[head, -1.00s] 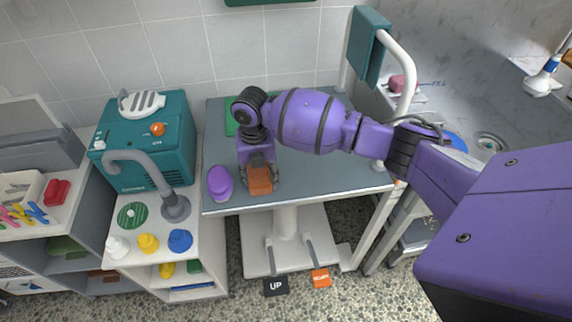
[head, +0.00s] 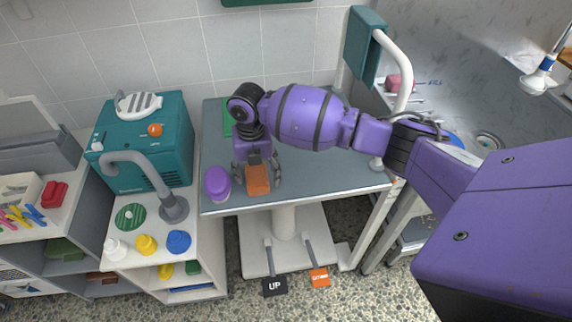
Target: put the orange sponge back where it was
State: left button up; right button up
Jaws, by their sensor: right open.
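The orange sponge (head: 257,181) lies near the front edge of the grey-blue table (head: 320,175), just right of a purple round-topped object (head: 217,183). My right gripper (head: 258,182) is over the sponge, pointing down, with its fingers spread on either side of it. A gap shows between the fingers and the sponge. The far side of the sponge is hidden under the gripper. My left gripper is not in view.
A teal machine (head: 147,145) with a grey hose stands left on a white cabinet, with yellow (head: 146,244) and blue (head: 179,241) pieces in front. A green item (head: 227,117) lies partly behind my arm. A white rail (head: 397,65) rises at the table's right. The table's right half is clear.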

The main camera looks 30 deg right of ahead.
aim_at(257, 174)
notch_tip(257, 174, up, 11)
jog(key=shift+r, duration=0.15)
dwell(1.3)
